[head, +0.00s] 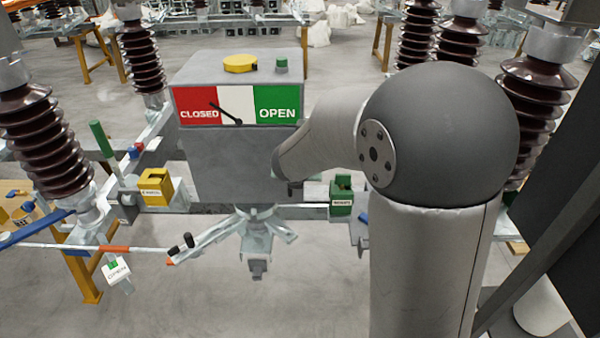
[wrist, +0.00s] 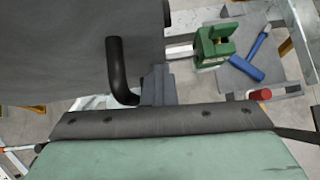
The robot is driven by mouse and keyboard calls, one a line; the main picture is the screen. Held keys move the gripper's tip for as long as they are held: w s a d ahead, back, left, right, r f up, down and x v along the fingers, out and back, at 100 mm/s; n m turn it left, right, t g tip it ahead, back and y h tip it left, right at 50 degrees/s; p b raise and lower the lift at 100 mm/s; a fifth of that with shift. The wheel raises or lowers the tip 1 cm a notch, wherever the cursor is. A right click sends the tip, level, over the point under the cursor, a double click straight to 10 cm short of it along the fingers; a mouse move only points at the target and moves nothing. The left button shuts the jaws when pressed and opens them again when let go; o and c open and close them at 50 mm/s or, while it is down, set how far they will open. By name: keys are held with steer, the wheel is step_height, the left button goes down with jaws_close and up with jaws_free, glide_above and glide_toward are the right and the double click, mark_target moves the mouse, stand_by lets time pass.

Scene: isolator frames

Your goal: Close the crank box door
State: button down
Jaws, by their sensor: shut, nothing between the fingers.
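The grey crank box (head: 235,165) stands in the middle of the head view, with a red, white and green CLOSED/OPEN panel on its upper front. In the wrist view a flat grey panel (wrist: 60,45) of it fills the upper left, with a black bent handle (wrist: 118,75) beside it. I cannot tell for sure which face is the door or how far it stands open. My gripper (wrist: 157,85) is shut and empty, just right of the handle's bent lower end; I cannot tell whether they touch. My arm hides my gripper in the head view.
A green block (head: 341,196) sits right of the box and shows in the wrist view (wrist: 213,46), near a blue-handled tool (wrist: 246,62). A yellow block (head: 155,187) is at the left. Brown ribbed insulators (head: 42,135) flank the box. Open floor lies in front.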

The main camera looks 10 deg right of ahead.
steer(key=shift+d+r, duration=0.15)
steer(key=shift+d, duration=0.1)
steer(key=s+f+p+v, duration=0.2)
steer(key=v, duration=1.1)
steer(key=s+d+f+m+g, duration=0.1)
steer(key=s+d+m+g, duration=0.15)
steer(key=s+m, duration=0.45)
steer(key=s+d+f+m+g, duration=0.2)
steer(key=s+d+m, duration=0.2)
steer(key=m, duration=0.7)
steer(key=s+a+f+m+g+y, duration=0.2)
steer(key=s+m, duration=0.6)
steer(key=m, duration=0.6)
steer(key=shift+s+a+g+y, duration=0.35)
steer(key=shift+a+g+y, duration=0.05)
steer(key=shift+a+g, duration=0.15)
